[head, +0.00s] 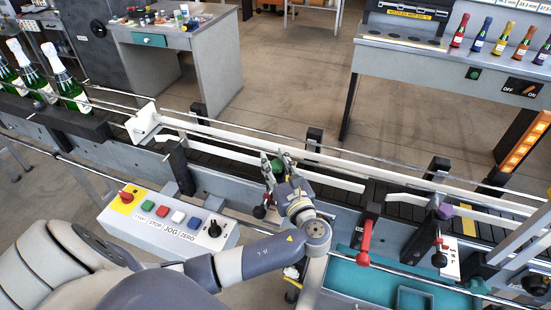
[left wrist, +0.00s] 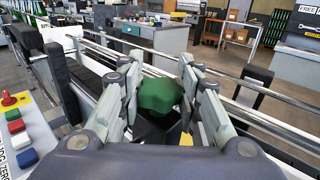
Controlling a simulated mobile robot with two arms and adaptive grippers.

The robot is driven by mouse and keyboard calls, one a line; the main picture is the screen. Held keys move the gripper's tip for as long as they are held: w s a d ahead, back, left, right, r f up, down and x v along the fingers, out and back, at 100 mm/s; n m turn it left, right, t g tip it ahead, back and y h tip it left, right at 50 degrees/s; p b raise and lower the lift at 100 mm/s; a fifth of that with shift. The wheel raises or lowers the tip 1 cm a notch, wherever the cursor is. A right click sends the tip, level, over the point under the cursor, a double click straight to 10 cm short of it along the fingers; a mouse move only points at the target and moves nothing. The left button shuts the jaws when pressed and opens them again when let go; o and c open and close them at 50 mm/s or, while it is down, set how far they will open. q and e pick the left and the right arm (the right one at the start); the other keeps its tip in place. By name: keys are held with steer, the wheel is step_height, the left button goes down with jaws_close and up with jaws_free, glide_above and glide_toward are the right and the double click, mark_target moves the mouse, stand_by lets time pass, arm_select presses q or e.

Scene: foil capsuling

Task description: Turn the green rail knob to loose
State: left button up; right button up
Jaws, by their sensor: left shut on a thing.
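The green rail knob (head: 278,165) is at the conveyor's guide rail in the middle of the head view. In the left wrist view the green knob (left wrist: 160,95) is a dark green lobed grip between the finger pads, above a dark base. My left gripper (head: 276,160) has its fingers on both sides of the knob and is shut on it; the fingers also show in the left wrist view (left wrist: 159,82). The fingers hide part of the knob's sides, and I cannot read any loose or tight mark by it. My right gripper is not in view.
A purple knob (head: 444,211) and a red-handled lever (head: 365,240) stand along the rail to the right. A button panel (head: 168,222) lies in front, near my left arm. Green bottles (head: 70,90) stand on the conveyor at left. A teal tray (head: 375,290) is at lower right.

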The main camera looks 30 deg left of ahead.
arm_select(q)
steer(key=n+g+y, duration=0.1)
steer(key=n+g, duration=0.1)
steer(key=shift+d+g, duration=0.15)
steer(key=shift+g, duration=0.15)
steer(key=n+g+y, duration=0.1)
steer(key=g, duration=0.1)
steer(key=shift+n+g, duration=0.3)
steer(key=shift+n, duration=0.1)
steer(key=n+g+y, duration=0.1)
steer(key=n+g, duration=0.1)
steer(key=g, duration=0.2)
steer(key=shift+s+f+n, duration=0.1)
steer(key=shift+n, duration=0.2)
steer(key=shift+s+n+g+b, duration=0.1)
steer(key=shift+n+g+b, duration=0.5)
steer(key=shift+n+g, duration=1.2)
steer(key=shift+g, duration=0.7)
steer(key=o, duration=1.1)
steer(key=shift+r, duration=0.2)
